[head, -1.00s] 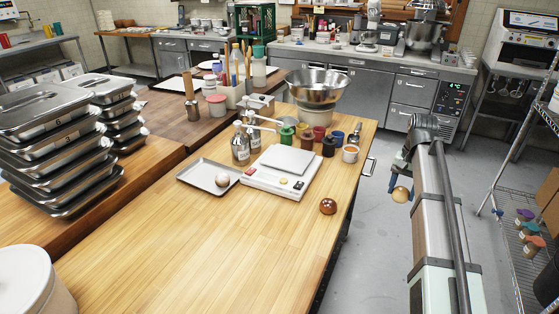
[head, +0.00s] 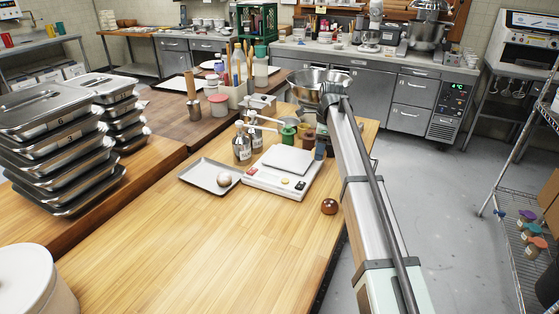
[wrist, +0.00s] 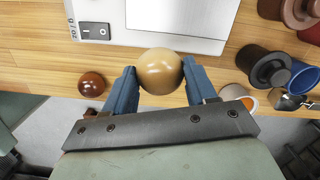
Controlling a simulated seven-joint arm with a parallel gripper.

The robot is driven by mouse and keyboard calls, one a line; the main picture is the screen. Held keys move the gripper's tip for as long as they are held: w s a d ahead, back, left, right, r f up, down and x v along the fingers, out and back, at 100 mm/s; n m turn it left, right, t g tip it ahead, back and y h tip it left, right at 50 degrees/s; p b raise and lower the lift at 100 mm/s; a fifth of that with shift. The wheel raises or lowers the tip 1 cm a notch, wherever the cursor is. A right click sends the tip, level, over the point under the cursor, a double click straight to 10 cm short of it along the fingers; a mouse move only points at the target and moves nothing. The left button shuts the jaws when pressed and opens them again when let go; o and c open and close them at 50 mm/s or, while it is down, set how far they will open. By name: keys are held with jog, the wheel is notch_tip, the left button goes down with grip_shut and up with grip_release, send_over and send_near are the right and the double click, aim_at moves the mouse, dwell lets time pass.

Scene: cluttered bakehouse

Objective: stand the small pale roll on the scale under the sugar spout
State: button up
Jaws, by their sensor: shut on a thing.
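My gripper (wrist: 160,72) is shut on a small round pale tan roll (wrist: 160,68), one blue finger on each side. In the head view my gripper (head: 320,148) is at the right of the scale (head: 262,180), and my arm hides the roll. The white scale (wrist: 150,37) has a bare grey metal plate (head: 290,159); the wrist view shows its edge just past the roll. Two bottles with long spouts stand behind the scale's left side; the nearer bottle (head: 242,150) has a label too small to read, so I cannot tell which is sugar.
A grey tray (head: 200,176) left of the scale holds a pale, pinkish round thing (head: 224,180). A glossy brown ball (head: 329,206) lies right of the scale. Several jars and cups, one dark (wrist: 268,68), crowd beyond my gripper.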

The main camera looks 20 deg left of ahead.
jog(key=a+m, duration=0.2)
jog(key=a, duration=0.2)
jog(key=a+r+m, duration=0.1)
jog(key=a, duration=0.4)
jog(key=s+a+m, duration=0.1)
jog(key=a+m, duration=0.1)
jog(key=a, duration=0.3)
jog(key=shift+a+r+m+t, duration=0.15)
jog(key=shift+m+t, duration=0.15)
jog(key=shift+a+f, duration=0.15)
jog(key=shift+f, duration=1.35)
jog(key=shift+f, duration=0.6)
jog(key=o, duration=0.8)
notch_tip(320, 180, up, 13)
jog(key=d, duration=0.1)
jog(key=shift+d, duration=0.25)
jog(key=shift+s, duration=0.1)
